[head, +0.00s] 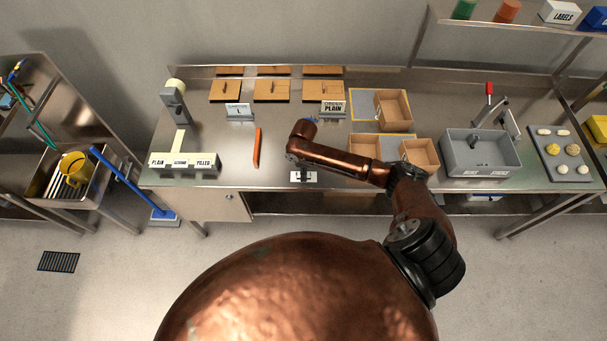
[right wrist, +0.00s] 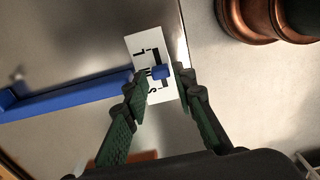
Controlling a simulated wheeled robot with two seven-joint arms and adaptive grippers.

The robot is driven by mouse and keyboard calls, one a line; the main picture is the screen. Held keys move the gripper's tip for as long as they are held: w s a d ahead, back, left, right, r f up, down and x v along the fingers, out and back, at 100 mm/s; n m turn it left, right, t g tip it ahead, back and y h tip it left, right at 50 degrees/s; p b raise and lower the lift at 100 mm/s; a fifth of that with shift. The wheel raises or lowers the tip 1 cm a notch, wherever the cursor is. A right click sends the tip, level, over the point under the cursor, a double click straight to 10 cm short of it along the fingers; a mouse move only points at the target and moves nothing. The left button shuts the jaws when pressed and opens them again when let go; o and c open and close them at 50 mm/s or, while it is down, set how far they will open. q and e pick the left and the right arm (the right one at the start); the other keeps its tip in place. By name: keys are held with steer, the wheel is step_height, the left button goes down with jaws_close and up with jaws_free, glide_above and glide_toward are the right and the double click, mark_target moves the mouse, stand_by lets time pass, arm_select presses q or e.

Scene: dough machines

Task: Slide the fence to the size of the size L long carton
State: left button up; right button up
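A blue fence bar (right wrist: 70,95) lies on the steel bench in the right wrist view. A small blue knob (right wrist: 160,72) sits beyond its end, over a white card (right wrist: 140,50) with black size letters; an L is readable. In the head view the card (head: 312,178) is at the bench's front edge, and my arm hides most of the bar. My right gripper (right wrist: 161,76) is open, with one green finger on each side of the knob; I cannot tell whether either touches it. A sign with an L (head: 239,110) stands before flat brown cartons (head: 225,90). My left gripper is out of view.
An orange bar (head: 257,147) lies left of my right arm. Open brown boxes (head: 393,108) and a grey bin (head: 480,153) stand to the right. A scale with a PLAIN/FILLED sign (head: 183,163) is at the left. The bench between scale and orange bar is clear.

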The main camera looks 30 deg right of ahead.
steer(key=shift+f, duration=0.9)
steer(key=shift+c, duration=0.2)
jaws_close()
